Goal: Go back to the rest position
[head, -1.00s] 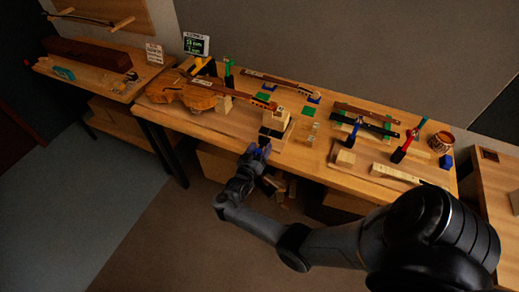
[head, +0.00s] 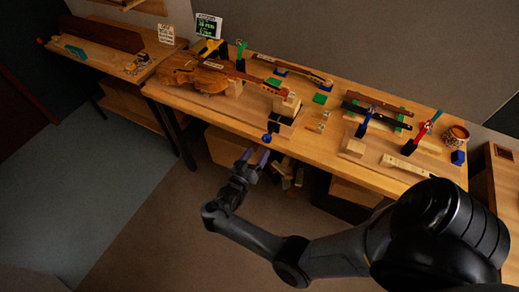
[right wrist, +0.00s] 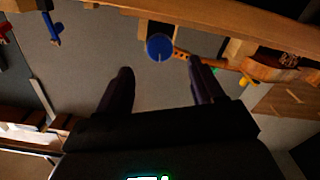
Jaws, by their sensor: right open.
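My right gripper (head: 254,157) hangs in front of the workbench (head: 210,112), beyond its front edge and a little below the top. Its two dark fingers are spread with nothing between them; they also show apart in the right wrist view (right wrist: 158,90). A round blue knob (head: 267,138) sits at the bench's front edge, close to the fingertips but apart from them. It also shows in the right wrist view (right wrist: 159,46), beyond the fingers. My left gripper is in neither view.
A violin body (head: 195,75) lies on the bench's left part. Wooden blocks (head: 286,106) stand behind the knob. Colored tools (head: 419,133) and a small barrel-shaped pot (head: 456,136) are at the right. Boxes (head: 225,148) stand under the bench. The floor (head: 150,220) in front is clear.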

